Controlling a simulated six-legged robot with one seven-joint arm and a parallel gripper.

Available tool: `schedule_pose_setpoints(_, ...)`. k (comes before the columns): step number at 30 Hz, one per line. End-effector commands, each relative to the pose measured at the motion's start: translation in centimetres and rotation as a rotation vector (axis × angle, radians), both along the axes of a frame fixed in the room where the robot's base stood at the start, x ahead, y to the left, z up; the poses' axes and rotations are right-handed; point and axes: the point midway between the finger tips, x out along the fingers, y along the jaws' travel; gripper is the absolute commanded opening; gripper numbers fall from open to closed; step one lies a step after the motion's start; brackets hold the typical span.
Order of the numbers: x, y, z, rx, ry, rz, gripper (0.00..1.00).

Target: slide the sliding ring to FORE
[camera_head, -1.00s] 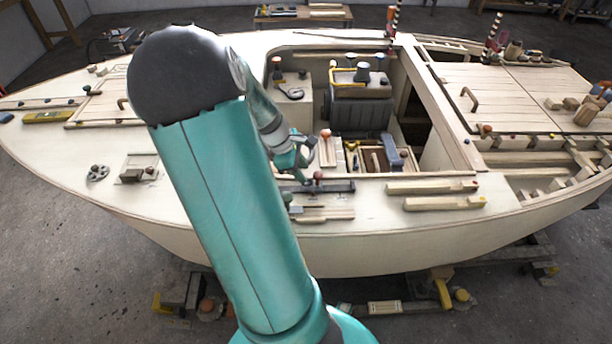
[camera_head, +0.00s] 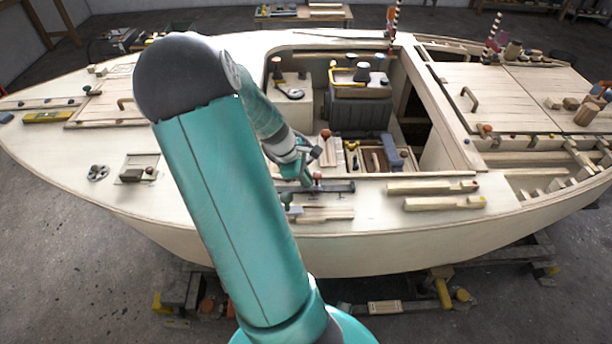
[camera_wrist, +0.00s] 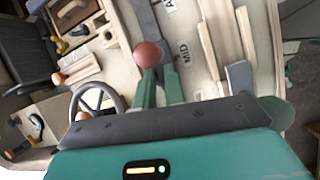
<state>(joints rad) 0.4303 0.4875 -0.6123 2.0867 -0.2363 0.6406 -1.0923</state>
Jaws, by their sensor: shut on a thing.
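The sliding ring shows as a red ball knob (camera_wrist: 147,55) at my fingertips in the wrist view. It also shows in the head view (camera_head: 318,176), over the dark rail (camera_head: 338,187) on the near side deck. In the wrist view the dark grey rail (camera_wrist: 146,22) runs up past the knob. A MID label (camera_wrist: 184,51) lies beside the rail, with a partly cut-off label starting with A (camera_wrist: 169,5) above it. No FORE label is readable. My gripper (camera_wrist: 160,84) is shut on the sliding ring; the exact contact is partly hidden by the fingers and knob.
A spoked handwheel (camera_wrist: 92,100) stands left of my fingers in the wrist view. Wooden strips (camera_wrist: 220,40) lie to the right of the labels. In the head view the open cockpit (camera_head: 375,165) lies behind the rail, and a green knob (camera_head: 287,198) stands close by.

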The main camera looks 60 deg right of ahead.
Motion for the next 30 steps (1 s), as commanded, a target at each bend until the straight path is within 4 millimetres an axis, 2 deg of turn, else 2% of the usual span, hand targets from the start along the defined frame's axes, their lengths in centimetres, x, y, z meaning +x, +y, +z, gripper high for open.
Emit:
schedule_pose_setpoints(9, 5.7, 2.7, 0.0, -0.002, -0.002, 0.005, 0.0)
schedule_pose_setpoints(12, 7.0, 3.4, 0.0, -0.002, -0.001, 0.002, 0.0)
schedule_pose_setpoints(22, 7.7, 3.8, 0.0, -0.001, -0.004, 0.003, 0.0)
schedule_pose_setpoints(23, 7.7, 3.8, 0.0, -0.001, -0.005, 0.003, 0.13)
schedule_pose_setpoints(26, 7.7, 3.8, 0.0, -0.001, -0.004, 0.003, 0.33)
schedule_pose_setpoints(30, 7.5, 3.8, 0.0, -0.001, -0.003, 0.002, 0.33)
